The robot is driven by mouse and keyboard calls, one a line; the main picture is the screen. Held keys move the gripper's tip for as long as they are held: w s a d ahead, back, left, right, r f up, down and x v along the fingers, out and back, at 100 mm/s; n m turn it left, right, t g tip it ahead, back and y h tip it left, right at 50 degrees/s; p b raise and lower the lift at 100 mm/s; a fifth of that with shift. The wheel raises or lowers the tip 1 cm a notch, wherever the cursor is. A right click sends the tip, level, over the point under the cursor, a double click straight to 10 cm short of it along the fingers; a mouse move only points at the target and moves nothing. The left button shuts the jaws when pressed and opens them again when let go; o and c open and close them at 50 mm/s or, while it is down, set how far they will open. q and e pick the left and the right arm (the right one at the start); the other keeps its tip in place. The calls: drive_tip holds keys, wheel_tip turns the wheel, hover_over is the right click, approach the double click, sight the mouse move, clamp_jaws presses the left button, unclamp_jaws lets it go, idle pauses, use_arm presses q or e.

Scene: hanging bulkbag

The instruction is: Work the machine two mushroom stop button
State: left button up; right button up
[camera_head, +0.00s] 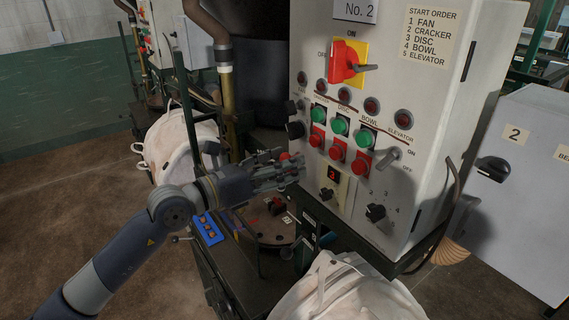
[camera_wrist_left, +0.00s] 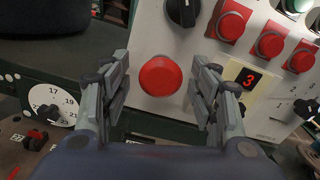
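The white control panel (camera_head: 410,90) marked No. 2 stands at the right of centre in the head view. The red mushroom stop button (camera_wrist_left: 160,76) sits at the panel's lower left corner. In the head view only a bit of red (camera_head: 285,156) shows behind my fingers. My left gripper (camera_head: 292,169) is at that corner. In the left wrist view its two fingers (camera_wrist_left: 162,95) are apart, one to each side of the button, with nothing held. I cannot tell whether they touch it. My right gripper is not in view.
Red push buttons (camera_head: 336,149) and green ones (camera_head: 340,125) sit close to the right of my gripper, with a black knob (camera_head: 295,130) just above. A red rotary switch (camera_head: 345,62) is higher up. A white bulk bag (camera_head: 345,290) hangs below the panel.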

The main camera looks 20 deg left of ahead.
use_arm(q)
drive_tip(key=v, duration=1.2)
idle(0.5)
drive_tip(key=shift+a, duration=0.1)
